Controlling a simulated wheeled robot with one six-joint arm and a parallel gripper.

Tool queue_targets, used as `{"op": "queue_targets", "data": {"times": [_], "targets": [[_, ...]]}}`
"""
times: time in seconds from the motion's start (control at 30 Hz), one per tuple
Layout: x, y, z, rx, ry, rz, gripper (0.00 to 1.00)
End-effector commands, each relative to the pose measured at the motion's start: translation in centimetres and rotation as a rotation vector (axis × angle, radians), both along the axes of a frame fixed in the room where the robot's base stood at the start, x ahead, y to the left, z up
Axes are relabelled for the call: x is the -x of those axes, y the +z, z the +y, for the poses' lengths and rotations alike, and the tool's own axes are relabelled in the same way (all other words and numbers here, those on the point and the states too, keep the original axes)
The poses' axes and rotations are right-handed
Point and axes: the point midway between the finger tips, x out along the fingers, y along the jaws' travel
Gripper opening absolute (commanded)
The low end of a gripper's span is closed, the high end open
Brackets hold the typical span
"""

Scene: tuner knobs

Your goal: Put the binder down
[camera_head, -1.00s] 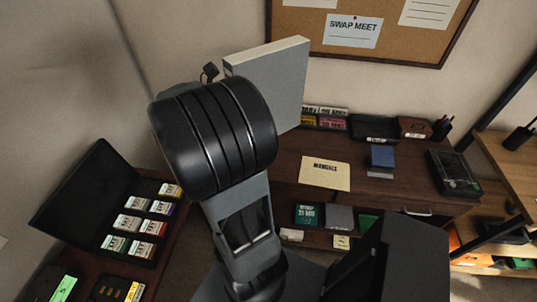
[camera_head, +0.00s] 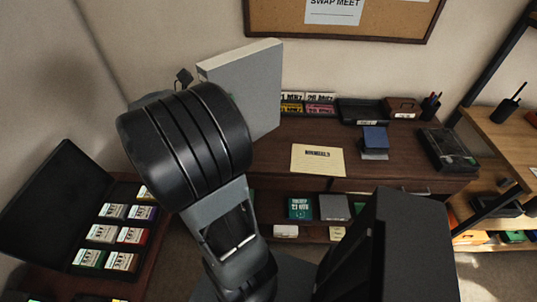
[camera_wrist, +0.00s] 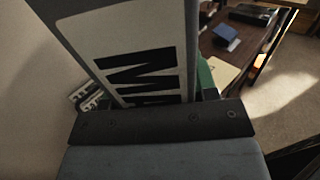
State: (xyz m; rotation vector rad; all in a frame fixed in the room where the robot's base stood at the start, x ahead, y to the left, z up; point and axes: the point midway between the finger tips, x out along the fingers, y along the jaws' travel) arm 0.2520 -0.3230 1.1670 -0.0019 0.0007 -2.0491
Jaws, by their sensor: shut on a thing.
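The grey binder (camera_head: 250,85) is held up in front of the wall, above the left part of the dark wooden desk (camera_head: 285,165). In the wrist view the binder (camera_wrist: 95,35) fills the upper middle, its pale label with large black letters facing the camera. My gripper (camera_wrist: 155,112) is shut on the binder at its lower end. In the head view my black wrist hides most of the gripper and part of the binder. The binder stands nearly upright, slightly tilted, and appears clear of the desk top.
A manila sheet (camera_head: 318,159) and a blue box (camera_head: 374,140) lie on the desk. A black tray (camera_head: 364,111), a pen cup (camera_head: 431,105) and a black device (camera_head: 448,150) stand farther right. An open black case (camera_head: 60,200) with small cards is at lower left.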

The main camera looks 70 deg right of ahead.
Motion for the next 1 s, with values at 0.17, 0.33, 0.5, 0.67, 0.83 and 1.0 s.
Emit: {"op": "queue_targets", "data": {"times": [0.17,0.33,0.5,0.67,0.83,1.0], "targets": [[0.0,-1.0,0.0,0.004,0.000,0.000,0.00],[-1.4,-1.6,-0.6,0.000,0.001,0.004,0.00],[-4.9,-3.3,-2.0,0.000,0.003,0.004,0.00],[-8.4,-4.9,-3.5,0.001,0.001,0.004,0.00],[-10.5,-7.8,-4.4,0.001,0.000,0.004,0.00],[-11.9,-9.5,-5.0,0.003,0.000,0.000,0.00]]}}
